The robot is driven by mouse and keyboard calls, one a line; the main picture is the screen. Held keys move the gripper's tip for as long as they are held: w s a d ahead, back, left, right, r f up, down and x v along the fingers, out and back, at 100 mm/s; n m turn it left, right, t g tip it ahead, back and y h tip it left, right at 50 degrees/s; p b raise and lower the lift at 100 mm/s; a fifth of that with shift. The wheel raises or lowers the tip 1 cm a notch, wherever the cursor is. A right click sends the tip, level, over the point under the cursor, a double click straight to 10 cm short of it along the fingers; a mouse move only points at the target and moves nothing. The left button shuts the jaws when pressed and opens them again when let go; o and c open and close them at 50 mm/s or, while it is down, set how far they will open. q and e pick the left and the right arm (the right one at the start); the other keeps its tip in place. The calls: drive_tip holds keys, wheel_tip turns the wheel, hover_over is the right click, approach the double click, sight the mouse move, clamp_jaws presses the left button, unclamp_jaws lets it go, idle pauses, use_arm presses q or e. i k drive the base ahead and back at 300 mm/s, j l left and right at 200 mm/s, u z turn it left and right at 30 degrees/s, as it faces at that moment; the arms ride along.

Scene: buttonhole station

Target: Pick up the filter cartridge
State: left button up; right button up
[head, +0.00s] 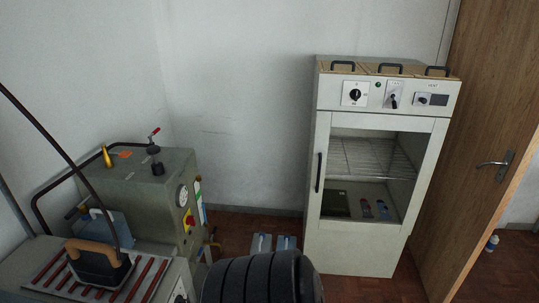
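I cannot make out the filter cartridge for certain. A small white and blue cylinder-like item (492,243) lies or stands on the floor at the far right, past the wooden door; it is too small to name. Two small coloured items (366,208) are low behind the glass of the white cabinet (350,255), and I cannot tell what they are. Neither of my grippers is in the head view.
A grey-green machine (150,205) stands at left, with a bench holding a red-striped rack (50,285) and an iron-like tool (98,268). The wooden door (490,120) is at right. A black ribbed form hides floor at the bottom middle; I cannot tell whether it is mine.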

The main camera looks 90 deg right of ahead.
sight(493, 241)
drive_tip(key=z, duration=0.45)
drive_tip(key=i+z, duration=0.15)
drive_tip(key=z, duration=0.35)
drive_tip(key=j+z, duration=0.1)
drive_tip(key=z, duration=0.35)
